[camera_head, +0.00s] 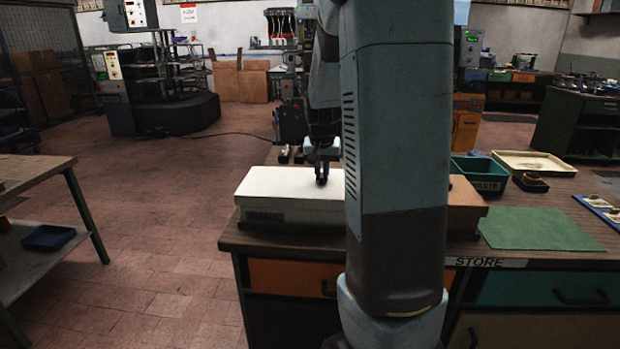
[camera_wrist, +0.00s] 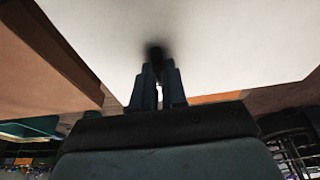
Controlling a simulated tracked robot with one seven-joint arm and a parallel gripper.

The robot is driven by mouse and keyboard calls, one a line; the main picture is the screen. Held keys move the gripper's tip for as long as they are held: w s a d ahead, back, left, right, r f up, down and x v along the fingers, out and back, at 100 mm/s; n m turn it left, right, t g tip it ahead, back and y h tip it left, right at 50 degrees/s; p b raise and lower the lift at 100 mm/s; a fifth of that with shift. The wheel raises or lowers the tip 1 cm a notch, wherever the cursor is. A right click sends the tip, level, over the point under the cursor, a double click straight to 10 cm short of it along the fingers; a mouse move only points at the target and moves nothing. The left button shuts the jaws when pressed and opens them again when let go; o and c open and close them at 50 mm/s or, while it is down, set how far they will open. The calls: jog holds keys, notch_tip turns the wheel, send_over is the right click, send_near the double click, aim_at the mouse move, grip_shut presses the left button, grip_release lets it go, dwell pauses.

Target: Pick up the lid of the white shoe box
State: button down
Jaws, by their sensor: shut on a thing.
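The white shoe box (camera_head: 290,217) stands on the near left part of the bench, partly hidden on its right by my arm. Its white lid (camera_head: 272,183) lies level on top, and I cannot make out a gap between lid and box. My gripper (camera_head: 322,178) points down at the lid and is shut on it. In the wrist view the lid (camera_wrist: 220,40) fills the upper middle, and my gripper's fingers (camera_wrist: 158,80) are close together against it. A dark patch surrounds the fingertips, and the exact part gripped is hidden.
A brown box (camera_head: 466,205) stands just right of the shoe box, partly behind my arm. Further right are a green bin (camera_head: 481,172), a cream tray (camera_head: 534,163), a green mat (camera_head: 540,229) and blue strips (camera_head: 603,208). The floor at left is clear up to another table.

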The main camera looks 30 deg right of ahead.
jog(key=shift+r, duration=0.4)
notch_tip(320, 180, up, 3)
jog(key=shift+f, duration=0.15)
jog(key=s+d+r, duration=0.2)
jog(key=s+r, duration=0.7)
jog(key=s, duration=0.5)
jog(key=shift+d+r, duration=0.2)
jog(key=shift+r, duration=0.05)
